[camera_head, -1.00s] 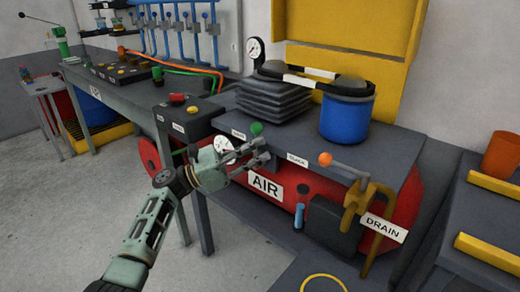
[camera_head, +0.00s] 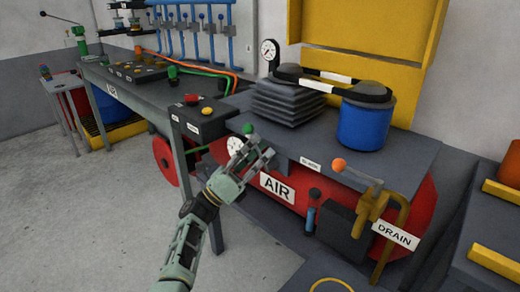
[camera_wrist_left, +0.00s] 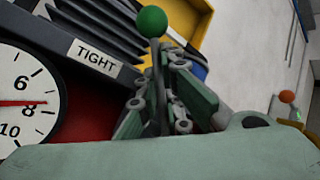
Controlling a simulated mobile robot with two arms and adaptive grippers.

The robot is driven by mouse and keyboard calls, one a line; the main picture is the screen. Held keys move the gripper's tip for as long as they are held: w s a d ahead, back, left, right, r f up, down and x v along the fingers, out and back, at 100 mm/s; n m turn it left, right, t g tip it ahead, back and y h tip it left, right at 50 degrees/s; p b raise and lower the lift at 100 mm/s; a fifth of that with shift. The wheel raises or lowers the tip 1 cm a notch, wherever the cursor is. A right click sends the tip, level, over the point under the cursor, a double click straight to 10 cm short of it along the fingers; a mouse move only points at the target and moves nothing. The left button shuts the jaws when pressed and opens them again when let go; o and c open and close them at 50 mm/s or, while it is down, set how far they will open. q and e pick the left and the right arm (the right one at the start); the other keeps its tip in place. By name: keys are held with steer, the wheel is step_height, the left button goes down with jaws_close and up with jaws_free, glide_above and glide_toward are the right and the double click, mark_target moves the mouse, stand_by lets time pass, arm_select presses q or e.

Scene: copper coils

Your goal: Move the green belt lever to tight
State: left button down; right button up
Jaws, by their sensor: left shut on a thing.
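The green belt lever shows its round green knob (camera_head: 248,129) at the front edge of the grey bench, above the red AIR tank. My left gripper (camera_head: 262,151) is at the lever just below the knob. In the left wrist view the knob (camera_wrist_left: 152,21) stands above the fingers (camera_wrist_left: 165,85), which are shut on the lever's thin stem. A TIGHT label (camera_wrist_left: 95,56) is on the bench edge left of the knob there. The SLACK label (camera_head: 310,164) is to the right of my gripper in the head view. The TIGHT label is hidden there. My right gripper is not in view.
An orange-knobbed lever (camera_head: 339,165) stands further right, near the DRAIN sign (camera_head: 395,235). A pressure gauge (camera_wrist_left: 25,97) is close beside my left gripper. A blue pot (camera_head: 362,124) and grey bellows (camera_head: 287,101) stand on the bench. Floor at left is clear.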

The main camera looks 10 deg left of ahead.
arm_select(q)
steer(key=shift+n, duration=0.4)
steer(key=c, duration=2.2)
jaws_free()
steer(key=shift+w+a+f, duration=0.1)
steer(key=v, duration=1.2)
